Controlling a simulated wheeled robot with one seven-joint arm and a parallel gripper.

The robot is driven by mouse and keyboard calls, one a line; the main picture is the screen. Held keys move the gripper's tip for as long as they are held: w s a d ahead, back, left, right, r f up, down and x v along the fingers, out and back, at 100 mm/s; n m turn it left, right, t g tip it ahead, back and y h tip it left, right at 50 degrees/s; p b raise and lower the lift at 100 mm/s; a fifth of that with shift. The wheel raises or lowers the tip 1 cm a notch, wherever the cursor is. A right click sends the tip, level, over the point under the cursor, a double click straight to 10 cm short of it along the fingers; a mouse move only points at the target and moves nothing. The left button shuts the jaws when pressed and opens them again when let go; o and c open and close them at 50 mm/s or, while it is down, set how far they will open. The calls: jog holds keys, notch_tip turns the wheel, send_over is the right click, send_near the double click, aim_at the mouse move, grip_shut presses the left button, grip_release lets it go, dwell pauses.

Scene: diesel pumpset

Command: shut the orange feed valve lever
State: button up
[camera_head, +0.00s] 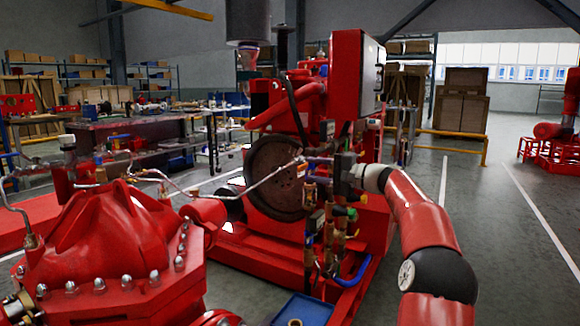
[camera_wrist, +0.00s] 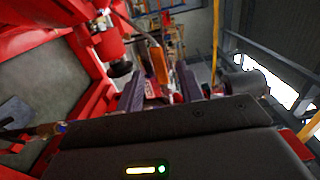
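The orange lever (camera_wrist: 160,65) shows in the wrist view as an upright orange bar between the tips of my two dark fingers. My gripper (camera_wrist: 160,74) is open, with a visible gap on both sides of the lever. I cannot tell how deep the lever sits between the fingers or whether either touches it. In the head view my gripper (camera_head: 318,163) reaches in from the right beside the red engine's large dark disc. The lever cannot be clearly made out there, among the pipes and fittings.
A cluster of brass valves and fittings (camera_head: 333,232) stands just below my gripper. A thin metal pipe (camera_head: 262,183) runs left from near it. The red pump housing (camera_head: 115,245) fills the lower left, with a blue tray (camera_head: 305,310) low in front. Open floor (camera_head: 520,250) lies to the right.

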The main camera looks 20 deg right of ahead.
aim_at(303, 169)
jog(key=p+x, duration=0.1)
jog(key=x, duration=0.5)
jog(key=shift+w+a, duration=0.2)
jog(key=shift+f, duration=0.1)
grip_shut()
